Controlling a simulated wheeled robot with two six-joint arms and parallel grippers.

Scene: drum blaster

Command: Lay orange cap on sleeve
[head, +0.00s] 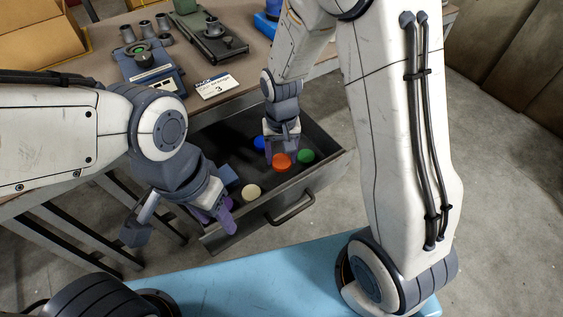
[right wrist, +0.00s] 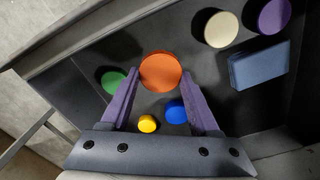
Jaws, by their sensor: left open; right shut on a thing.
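The orange cap (head: 282,161) is between the purple fingers of my right gripper (head: 282,148), inside the open drawer (head: 328,166). In the right wrist view the orange cap (right wrist: 160,71) sits between the two fingertips, which are shut on it. My left gripper (head: 221,212) is open, over the left front part of the drawer. Several grey hollow cylinders (head: 128,35), which may be the sleeves, stand upright at the back left of the table. A blue-grey device (head: 150,72) in front of them carries a green round part (head: 144,58).
Green (head: 306,156), blue (head: 260,143), cream (head: 251,192), yellow (right wrist: 147,124) and purple (right wrist: 273,16) caps and a blue-grey block (right wrist: 259,65) lie in the drawer. A card marked 3 (head: 216,86) lies on the table (head: 185,45). A green-grey machine (head: 212,38) stands behind.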

